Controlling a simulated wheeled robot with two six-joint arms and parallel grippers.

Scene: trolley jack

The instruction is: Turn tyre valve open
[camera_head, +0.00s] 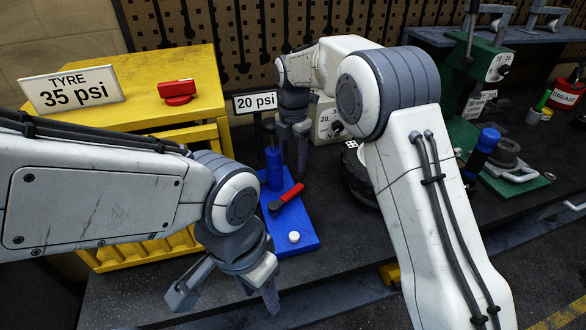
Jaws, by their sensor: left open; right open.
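A red valve handle (178,91) sits on top of the yellow cabinet (150,115), beside a white sign (72,89) reading "TYRE 35 psi". I take it for the tyre valve; no gripper is at it. My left gripper (226,298) is open and empty, low in front of the bench, below and right of the cabinet. My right gripper (292,155) is open, pointing down near the blue cylinder (274,168); I cannot tell whether it touches it. A red lever (286,198) lies on the blue base (292,228), with a white knob (294,237) in front.
A "20 psi" sign (255,102) and a dial gauge (328,122) stand behind the blue unit. A dark tyre-like part (358,178) is partly hidden by my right arm. A green press (478,75) and a blue-handled tool (483,150) stand at the right.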

